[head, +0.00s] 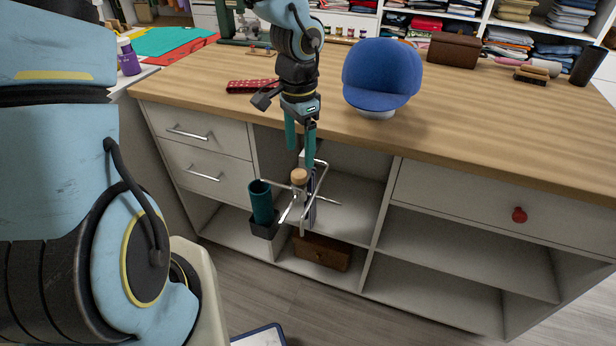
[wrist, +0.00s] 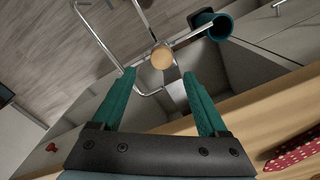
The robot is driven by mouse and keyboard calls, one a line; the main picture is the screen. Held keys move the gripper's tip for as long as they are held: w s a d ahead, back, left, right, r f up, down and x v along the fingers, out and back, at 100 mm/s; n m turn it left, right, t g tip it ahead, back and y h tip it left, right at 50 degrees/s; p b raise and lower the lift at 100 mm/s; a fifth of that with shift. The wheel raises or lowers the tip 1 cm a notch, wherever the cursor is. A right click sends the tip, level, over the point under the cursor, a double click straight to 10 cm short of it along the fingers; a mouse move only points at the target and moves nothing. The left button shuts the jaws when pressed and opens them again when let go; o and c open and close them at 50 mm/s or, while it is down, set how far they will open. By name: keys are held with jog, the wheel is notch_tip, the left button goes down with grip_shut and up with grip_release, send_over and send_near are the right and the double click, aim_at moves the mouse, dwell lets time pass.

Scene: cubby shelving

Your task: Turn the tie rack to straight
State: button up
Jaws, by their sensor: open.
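The tie rack (head: 299,177) shows as metal bars reaching out from a round wooden knob, in front of the open middle cubby. Its bars spread in several directions, and a dark strip hangs near the knob. In the wrist view the wooden knob (wrist: 162,57) lies just beyond the fingertips, roughly between them, with a bent metal loop to its left. My gripper (head: 302,148) is open and points down just above the rack; its two teal fingers also show in the wrist view (wrist: 158,76). Nothing is between the fingers. I cannot tell whether a finger touches a bar.
A teal tube (head: 262,202) stands in a black holder left of the rack. The wooden counter (head: 480,105) is above, with a blue cap (head: 382,75) and a red dotted tie (head: 252,86). A brown box (head: 322,252) sits in the lower cubby. Floor in front is partly free.

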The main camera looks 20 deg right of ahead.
aim_at(299, 173)
notch_tip(299, 173, down, 7)
jog(key=shift+w+a+f+b, duration=0.1)
jog(key=shift+f+b, duration=0.1)
jog(key=shift+b, duration=0.1)
jog(key=shift+c, duration=0.2)
grip_shut()
dwell(0.4)
dwell(0.9)
